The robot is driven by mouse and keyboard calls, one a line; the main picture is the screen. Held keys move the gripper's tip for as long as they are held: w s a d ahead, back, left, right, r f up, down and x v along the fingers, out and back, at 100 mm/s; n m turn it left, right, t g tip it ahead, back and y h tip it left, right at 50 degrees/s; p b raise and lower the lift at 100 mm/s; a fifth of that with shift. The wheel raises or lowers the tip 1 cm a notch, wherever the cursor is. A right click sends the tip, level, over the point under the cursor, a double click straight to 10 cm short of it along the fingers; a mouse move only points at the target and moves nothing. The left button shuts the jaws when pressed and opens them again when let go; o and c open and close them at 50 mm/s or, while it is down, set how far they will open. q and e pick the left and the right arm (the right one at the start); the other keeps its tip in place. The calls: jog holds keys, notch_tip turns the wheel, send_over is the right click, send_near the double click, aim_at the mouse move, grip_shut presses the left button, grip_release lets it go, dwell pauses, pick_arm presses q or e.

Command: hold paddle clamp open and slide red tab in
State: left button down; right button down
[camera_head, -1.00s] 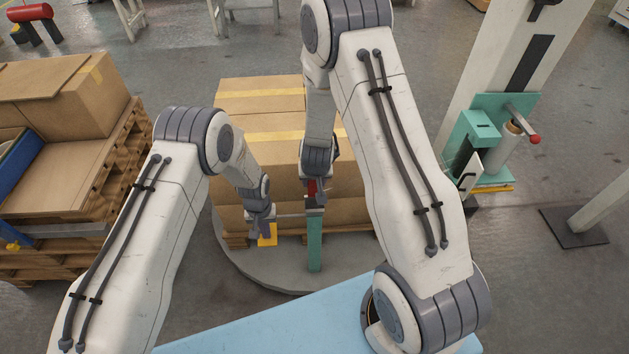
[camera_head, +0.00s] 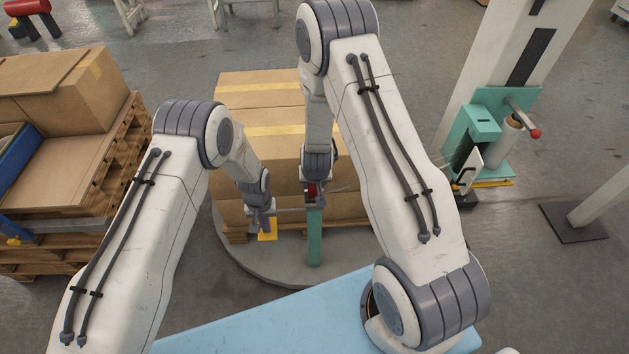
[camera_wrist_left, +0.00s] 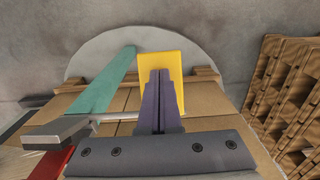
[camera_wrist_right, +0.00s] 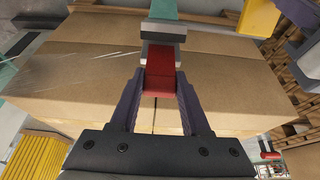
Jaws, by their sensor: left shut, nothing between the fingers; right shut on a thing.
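The yellow paddle (camera_head: 268,232) of the clamp stands in front of the boxes; it also shows in the left wrist view (camera_wrist_left: 164,70). My left gripper (camera_head: 264,224) is shut and empty, its fingertips (camera_wrist_left: 160,78) against or just in front of the paddle; I cannot tell if they touch. The red tab (camera_head: 311,188) is between the fingers of my right gripper (camera_wrist_right: 158,88), which is shut on it. In the right wrist view the tab (camera_wrist_right: 159,75) meets the grey metal clamp jaw (camera_wrist_right: 161,32) at its far end. How deep it sits is hidden.
Cardboard boxes (camera_head: 260,105) fill the space behind. A pallet with boxes (camera_head: 60,170) stands at left, and a green film carriage (camera_head: 485,135) on a column at right.

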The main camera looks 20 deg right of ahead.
pick_arm(q)
jog(key=shift+w, duration=0.1)
pick_arm(e)
jog(key=shift+f, duration=1.05)
jog(key=shift+f, duration=0.1)
grip_release()
jog(key=shift+r, duration=3.95)
jog(key=shift+f, duration=4)
notch_tip(320, 180, up, 5)
jog(key=p, duration=0.5)
pick_arm(q)
notch_tip(320, 180, up, 7)
